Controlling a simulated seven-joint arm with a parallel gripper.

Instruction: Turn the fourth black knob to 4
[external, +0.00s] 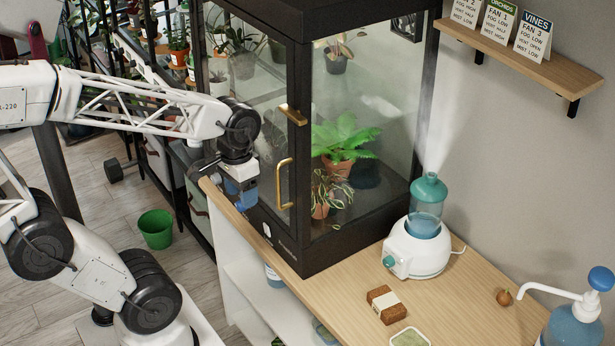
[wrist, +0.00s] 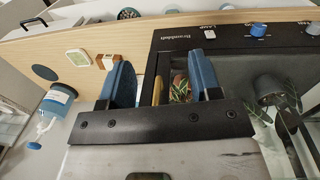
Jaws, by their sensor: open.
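The control panel (wrist: 232,42) runs along the dark front base of the glass plant cabinet (external: 300,245). I cannot tell which knob is the fourth black one, and no dial setting is readable. My gripper (external: 241,192) is open and empty, at the cabinet's front left, hiding part of the panel in the external view.
The gold door handle (external: 284,184) sticks out right of my gripper. A humidifier (external: 418,250), a brown block (external: 386,304) and a pump bottle (external: 572,328) stand on the wooden bench (external: 455,305). A green bucket (external: 156,229) stands on the floor. Signs line the wall shelf (external: 530,65).

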